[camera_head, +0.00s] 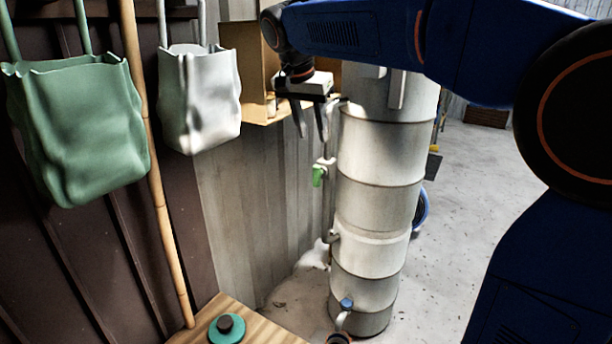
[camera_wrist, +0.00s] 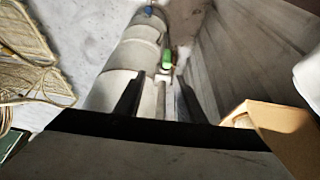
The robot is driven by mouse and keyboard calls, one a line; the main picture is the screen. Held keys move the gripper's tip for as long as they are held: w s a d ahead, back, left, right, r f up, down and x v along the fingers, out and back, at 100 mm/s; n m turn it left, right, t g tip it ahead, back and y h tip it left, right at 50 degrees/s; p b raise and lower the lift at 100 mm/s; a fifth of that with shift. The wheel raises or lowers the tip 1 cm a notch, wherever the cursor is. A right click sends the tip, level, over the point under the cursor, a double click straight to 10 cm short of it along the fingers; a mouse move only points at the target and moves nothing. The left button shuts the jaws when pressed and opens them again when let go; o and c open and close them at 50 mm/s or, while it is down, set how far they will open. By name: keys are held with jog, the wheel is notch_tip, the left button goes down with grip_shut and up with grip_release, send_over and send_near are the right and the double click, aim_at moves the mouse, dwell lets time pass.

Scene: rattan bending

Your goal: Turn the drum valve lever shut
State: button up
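The drum is a tall pale metal cylinder (camera_head: 372,165) standing on the floor, right of the corrugated wall. A green lever (camera_head: 319,175) sits on a thin pipe along its left side; the same green lever shows in the wrist view (camera_wrist: 168,60). A blue lever (camera_head: 346,304) is on a fitting near the drum's base and shows at the top of the wrist view (camera_wrist: 149,10). My gripper (camera_head: 312,134) points down beside the drum, above the green lever and apart from it. Its two fingers (camera_wrist: 160,100) are spread with nothing held between them.
A cardboard-coloured box (camera_head: 246,65) is on the wall behind my gripper. Green (camera_head: 75,130) and white (camera_head: 198,100) bags hang at left beside a bamboo pole (camera_head: 146,150). A wooden table corner (camera_head: 265,333) carries a round green object (camera_head: 226,328). Floor right of the drum is mostly clear.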

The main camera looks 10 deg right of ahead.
aim_at(315, 167)
jog(key=x, duration=0.5)
jog(key=w+x, duration=0.1)
jog(key=x, duration=0.5)
jog(key=a+x, duration=0.1)
jog(key=x, duration=0.5)
jog(key=shift+w+a+r, duration=0.1)
jog(key=shift+w, duration=0.1)
jog(key=shift+c, duration=0.2)
grip_shut()
